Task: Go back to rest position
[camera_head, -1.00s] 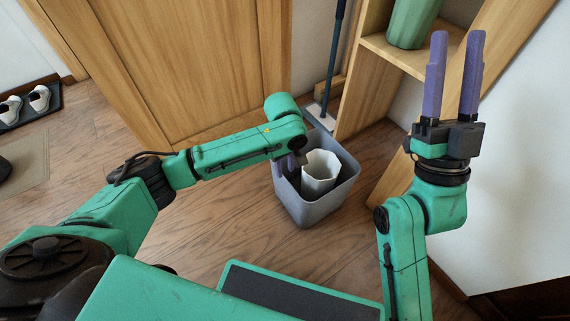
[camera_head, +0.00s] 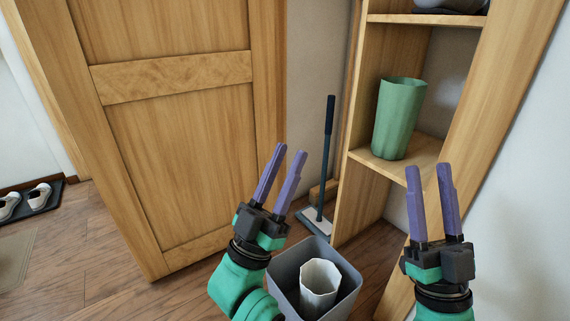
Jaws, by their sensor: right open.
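My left gripper (camera_head: 280,165) points upward in front of the wooden door, above and to the left of the grey bin. Its two purple fingers stand apart with nothing between them. My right gripper (camera_head: 429,184) points upward at the right, in front of the shelf unit's side. Its purple fingers are apart and empty. A grey bin (camera_head: 346,309) stands on the floor between the two arms. A white fluted vase (camera_head: 319,285) stands inside the bin, and its lower part is partly hidden by the bin's rim.
A wooden shelf unit (camera_head: 361,195) stands behind my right gripper, with a green vase (camera_head: 398,118) on its middle shelf. White shoes (camera_head: 38,196) lie on a mat at the far left.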

